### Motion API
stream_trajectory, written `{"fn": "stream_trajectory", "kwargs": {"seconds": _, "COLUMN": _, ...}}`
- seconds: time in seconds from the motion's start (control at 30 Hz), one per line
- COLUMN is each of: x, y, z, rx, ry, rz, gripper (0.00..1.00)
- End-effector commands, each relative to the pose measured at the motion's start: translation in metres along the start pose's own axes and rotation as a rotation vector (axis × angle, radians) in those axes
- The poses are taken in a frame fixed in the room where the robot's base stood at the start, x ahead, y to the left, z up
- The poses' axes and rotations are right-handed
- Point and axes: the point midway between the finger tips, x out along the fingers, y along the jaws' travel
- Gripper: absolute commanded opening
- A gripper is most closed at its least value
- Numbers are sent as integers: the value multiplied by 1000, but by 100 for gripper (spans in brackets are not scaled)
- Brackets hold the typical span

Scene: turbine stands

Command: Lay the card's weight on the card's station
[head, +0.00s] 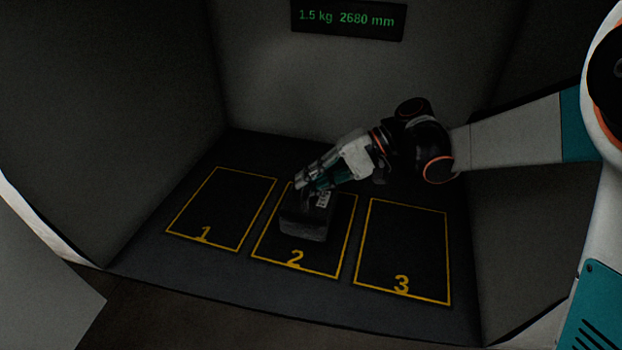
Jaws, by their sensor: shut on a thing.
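A dark block-shaped weight (303,222) with a pale label on its top right is at the yellow-outlined station 2 (296,259), inside the outline as seen from here. My gripper (308,193) reaches in from the right and is shut on the top of the weight. I cannot tell whether the weight's underside touches the floor. The label's print is too small to read. A dark display (348,19) on the back wall reads "1.5 kg 2680 mm" in green.
Station 1 (205,235) at the left and station 3 (402,285) at the right are empty yellow outlines. Grey walls (130,130) enclose the left, back and right sides. The dark floor's front edge is open. My arm spans the right side.

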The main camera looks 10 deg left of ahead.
Motion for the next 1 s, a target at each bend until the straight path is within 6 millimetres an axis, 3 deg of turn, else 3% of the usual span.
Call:
{"fn": "stream_trajectory", "kwargs": {"seconds": 0.63, "x": 2, "y": 3, "z": -1, "rx": 0, "ry": -1, "rz": -3, "gripper": 0}}
{"fn": "stream_trajectory", "kwargs": {"seconds": 0.67, "x": 2, "y": 3, "z": -1, "rx": 0, "ry": -1, "rz": -3, "gripper": 16}}
{"fn": "stream_trajectory", "kwargs": {"seconds": 0.77, "x": 2, "y": 2, "z": -1, "rx": 0, "ry": -1, "rz": -2, "gripper": 37}}
{"fn": "stream_trajectory", "kwargs": {"seconds": 1.0, "x": 2, "y": 3, "z": -1, "rx": 0, "ry": 0, "rz": -1, "gripper": 37}}
